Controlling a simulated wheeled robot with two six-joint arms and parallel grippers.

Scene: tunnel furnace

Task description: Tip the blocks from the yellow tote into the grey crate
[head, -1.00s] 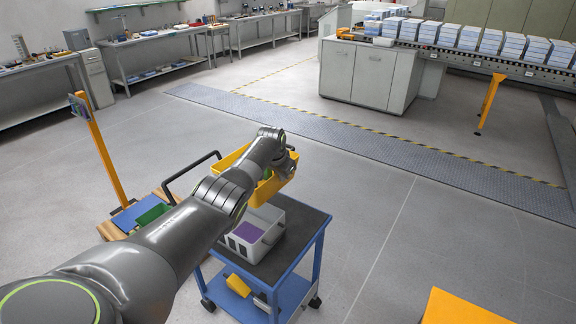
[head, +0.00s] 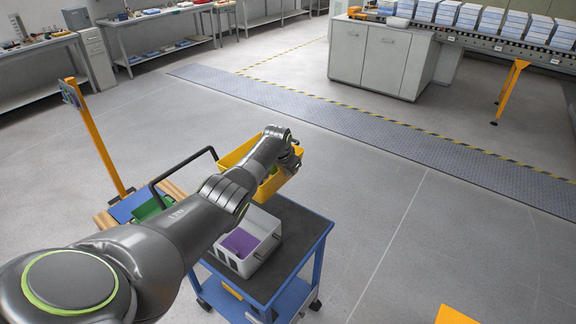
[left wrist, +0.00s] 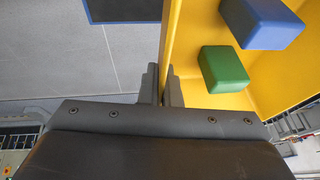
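The yellow tote (head: 232,155) is held above the cart in the head view, partly hidden behind my left arm. My left gripper (head: 292,158) is at its right end. In the left wrist view, the left gripper's fingers (left wrist: 163,88) are shut on the tote's wall (left wrist: 180,35). A green block (left wrist: 224,68) and a blue block (left wrist: 262,20) lie inside the tote. The light grey crate (head: 229,263) stands on the cart, below and in front of the tote. Purple shows inside the crate. My right gripper is not in view.
The blue cart (head: 319,262) has a dark top (head: 300,228), bare to the crate's right. A green bin (head: 149,208) and an orange post (head: 100,140) stand to the left. Open floor lies right of the cart. Benches and a conveyor (head: 500,42) are farther back.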

